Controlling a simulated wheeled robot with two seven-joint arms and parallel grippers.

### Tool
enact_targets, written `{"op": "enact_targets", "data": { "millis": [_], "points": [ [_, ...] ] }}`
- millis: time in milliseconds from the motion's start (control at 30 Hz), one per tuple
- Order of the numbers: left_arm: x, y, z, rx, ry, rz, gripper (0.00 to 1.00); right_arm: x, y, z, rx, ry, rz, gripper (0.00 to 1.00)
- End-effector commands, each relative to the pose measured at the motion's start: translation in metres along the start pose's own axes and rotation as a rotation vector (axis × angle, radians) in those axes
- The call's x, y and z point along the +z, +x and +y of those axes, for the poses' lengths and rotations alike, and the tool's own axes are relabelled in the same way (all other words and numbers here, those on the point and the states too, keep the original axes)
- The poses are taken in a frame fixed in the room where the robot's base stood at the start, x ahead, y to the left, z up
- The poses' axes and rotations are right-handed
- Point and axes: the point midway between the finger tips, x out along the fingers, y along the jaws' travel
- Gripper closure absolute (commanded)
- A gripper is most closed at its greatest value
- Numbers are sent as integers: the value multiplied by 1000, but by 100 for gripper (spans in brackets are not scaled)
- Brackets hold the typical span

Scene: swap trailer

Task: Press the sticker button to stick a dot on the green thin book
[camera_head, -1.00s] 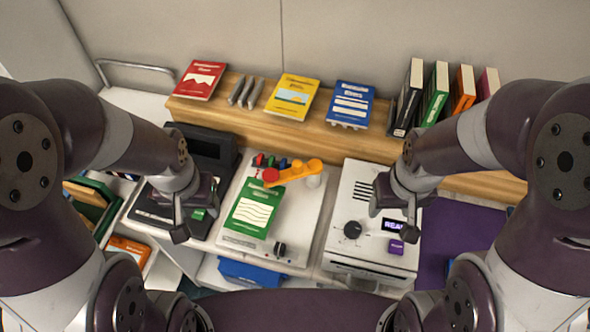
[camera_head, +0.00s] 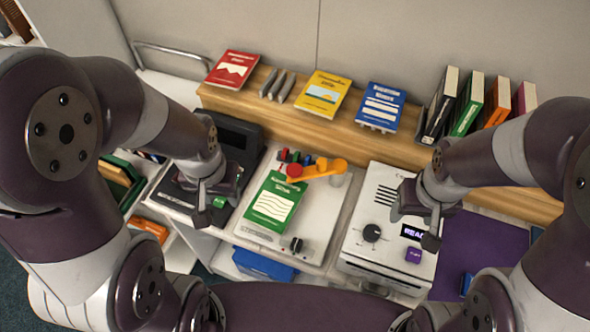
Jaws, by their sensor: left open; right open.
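The green thin book (camera_head: 273,204) lies flat on the middle white machine (camera_head: 321,215), its cover with wavy lines facing up. An orange arm (camera_head: 322,171) with a red round end (camera_head: 294,171) reaches over the book's top edge. A dark knob (camera_head: 296,244) sits at the machine's front, below the book. I cannot tell for certain which part is the sticker button. My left gripper (camera_head: 204,209) is open and empty, left of the book above the black device. My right gripper (camera_head: 431,230) is open and empty above the right white machine.
The black device (camera_head: 232,141) stands left; the right white machine (camera_head: 365,262) has a dial and purple button (camera_head: 413,255). Red (camera_head: 233,68), yellow (camera_head: 323,93) and blue (camera_head: 381,106) books stand on the wooden shelf (camera_head: 300,117), with upright books at right. A purple mat (camera_head: 478,245) lies right.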

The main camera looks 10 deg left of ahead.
Motion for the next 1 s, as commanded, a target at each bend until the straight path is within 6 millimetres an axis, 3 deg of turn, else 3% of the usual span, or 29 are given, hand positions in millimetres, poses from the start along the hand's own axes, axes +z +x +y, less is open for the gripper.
{"op": "enact_targets", "data": {
  "millis": [33,100,133,1000],
  "points": [
    [0,0,0,0,0,0,76,0,0,0,0,0,0,41],
    [0,0,0,0,0,0,98,0,0,0,0,0,0,41],
    [0,0,0,0,0,0,100,0,0,0,0,0,0,41],
    [0,0,0,0,0,0,100,0,0,0,0,0,0,41]
  ]
}}
